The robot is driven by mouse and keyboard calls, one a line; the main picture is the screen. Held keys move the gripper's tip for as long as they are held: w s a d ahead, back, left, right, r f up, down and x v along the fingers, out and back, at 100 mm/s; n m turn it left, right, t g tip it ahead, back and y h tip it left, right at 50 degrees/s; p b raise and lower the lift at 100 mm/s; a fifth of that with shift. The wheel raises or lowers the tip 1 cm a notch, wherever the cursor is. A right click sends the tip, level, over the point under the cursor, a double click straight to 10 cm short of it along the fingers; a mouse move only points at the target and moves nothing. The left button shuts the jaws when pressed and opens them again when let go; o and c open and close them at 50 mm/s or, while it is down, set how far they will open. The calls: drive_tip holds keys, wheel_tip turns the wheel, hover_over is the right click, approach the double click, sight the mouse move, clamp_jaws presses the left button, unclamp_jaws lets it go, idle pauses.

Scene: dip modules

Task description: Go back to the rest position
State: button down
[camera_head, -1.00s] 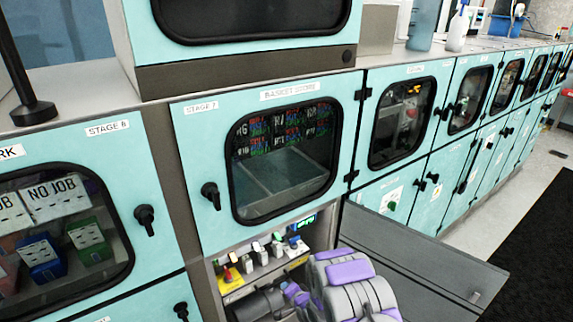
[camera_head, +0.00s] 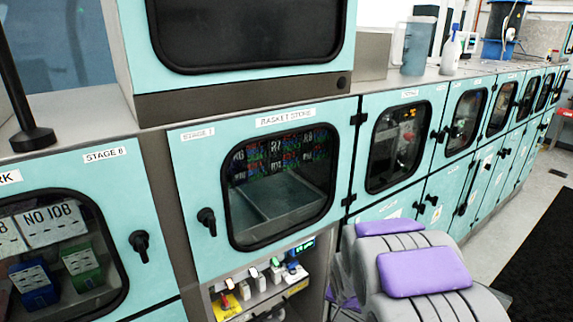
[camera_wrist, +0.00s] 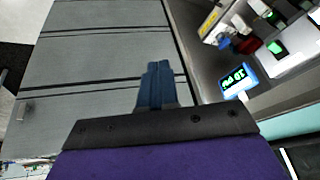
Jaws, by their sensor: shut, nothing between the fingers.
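My gripper (camera_wrist: 157,84) shows in the wrist view as two blue fingers pressed together, with nothing between them. It points at a grey panel (camera_wrist: 105,60), and a gap or contact between them cannot be told. In the head view my grey and purple arm is at the lower right, in front of the cabinets, and the gripper itself is hidden there. The open compartment (camera_head: 262,290) below the Basket Store door (camera_head: 255,185) holds several switches and a lit green display (camera_head: 301,247). The display also shows in the wrist view (camera_wrist: 236,78).
Teal cabinets with black handles line the wall and run off to the right. A blue jug (camera_head: 416,48) and a white bottle (camera_head: 451,52) stand on the worktop. A black mat (camera_head: 545,255) lies on the floor at right, with clear floor beside it.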

drive_tip(key=s+r+n+g, duration=0.1)
drive_tip(key=s+r, duration=0.3)
drive_tip(key=s, duration=0.8)
drive_tip(key=s+a+r+n+g, duration=0.1)
drive_tip(key=s+r, duration=0.4)
drive_tip(key=s, duration=0.7)
drive_tip(key=s+r+n+g+y, duration=0.1)
drive_tip(key=s+r+n+g, duration=0.2)
drive_tip(key=s, duration=0.9)
wheel_tip(320, 180, up, 2)
drive_tip(key=shift+s+a+r+g, duration=0.2)
drive_tip(key=shift+s+g, duration=0.2)
drive_tip(key=shift+g, duration=0.6)
drive_tip(key=c, duration=1.8)
unclamp_jaws()
